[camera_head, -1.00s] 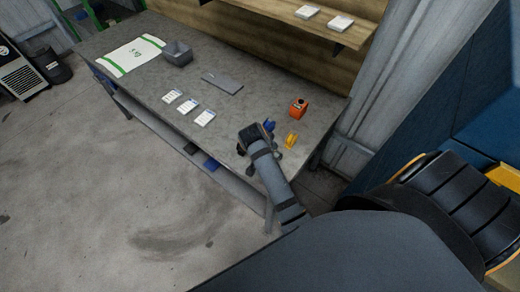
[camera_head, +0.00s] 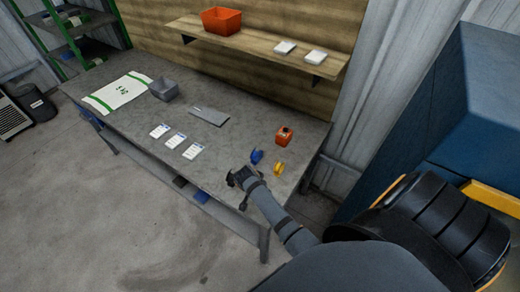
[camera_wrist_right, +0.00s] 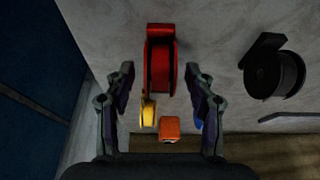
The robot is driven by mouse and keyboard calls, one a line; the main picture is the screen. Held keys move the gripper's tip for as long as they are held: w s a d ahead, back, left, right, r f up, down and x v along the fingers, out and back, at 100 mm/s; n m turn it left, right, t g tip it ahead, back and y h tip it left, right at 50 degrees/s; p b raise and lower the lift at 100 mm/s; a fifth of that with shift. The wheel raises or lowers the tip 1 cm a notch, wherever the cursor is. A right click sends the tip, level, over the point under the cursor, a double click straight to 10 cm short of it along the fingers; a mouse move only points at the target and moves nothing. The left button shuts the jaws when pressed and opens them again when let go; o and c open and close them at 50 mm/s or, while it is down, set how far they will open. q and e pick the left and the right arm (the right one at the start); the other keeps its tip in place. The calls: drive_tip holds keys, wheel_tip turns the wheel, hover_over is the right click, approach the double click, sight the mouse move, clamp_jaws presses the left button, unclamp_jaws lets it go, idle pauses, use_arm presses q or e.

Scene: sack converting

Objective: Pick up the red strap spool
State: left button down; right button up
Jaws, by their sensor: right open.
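The red strap spool (camera_wrist_right: 159,60) shows in the right wrist view, upright on the grey surface. It lies in line with the gap between my right fingers, with its lower part between the fingertips. My right gripper (camera_wrist_right: 160,76) is open, with a gap on each side of the spool; contact is not visible. In the head view my right gripper (camera_head: 238,178) is over the table's front edge near its right end. I cannot make out the red spool there. My left gripper is not in view.
A yellow spool (camera_head: 279,168), a blue spool (camera_head: 256,156) and an orange box (camera_head: 284,136) stand beyond my right gripper. A black spool (camera_wrist_right: 275,72) is beside the red one.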

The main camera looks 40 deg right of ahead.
drive_tip(key=shift+w+d+f, duration=0.1)
drive_tip(key=shift+d+f, duration=0.1)
drive_tip(key=shift+f, duration=0.25)
drive_tip(key=shift+a, duration=0.1)
clamp_jaws()
drive_tip(key=shift+r, duration=0.2)
